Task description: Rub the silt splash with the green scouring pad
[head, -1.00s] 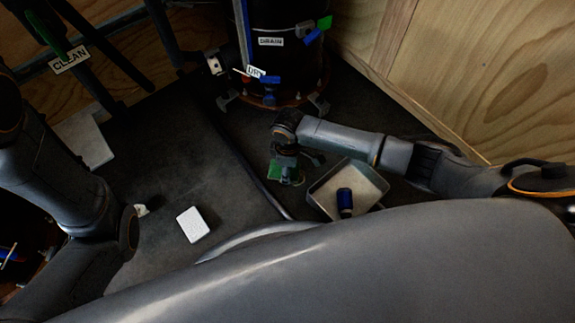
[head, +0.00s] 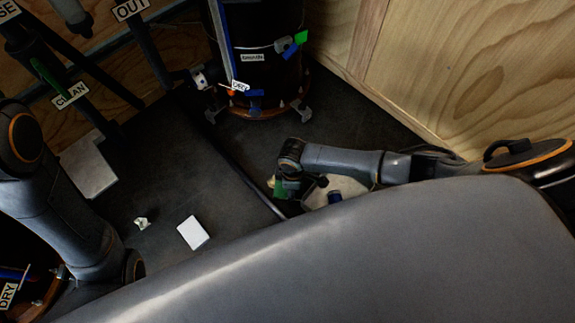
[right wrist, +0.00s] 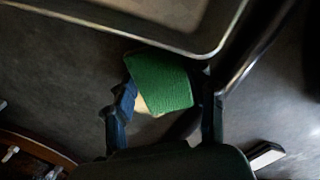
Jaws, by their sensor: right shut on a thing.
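My right gripper (head: 286,188) is shut on the green scouring pad (head: 279,187), held over the dark floor beside the shallow tray (head: 334,190). In the right wrist view the pad (right wrist: 160,80) sits between the two fingers of the gripper (right wrist: 166,100), its green face showing and a pale layer at its lower edge. The tray's rim (right wrist: 150,38) is just beyond it. I cannot make out the silt splash in either view. My left arm comes in at the left of the head view, but its gripper is out of view.
A dark blue object (head: 334,198) is in the tray. A white block (head: 193,232) and a small crumpled white piece (head: 142,223) lie on the floor. A black drum (head: 255,60) stands at the back. A dark rod (head: 240,170) crosses the floor. Plywood walls bound the right.

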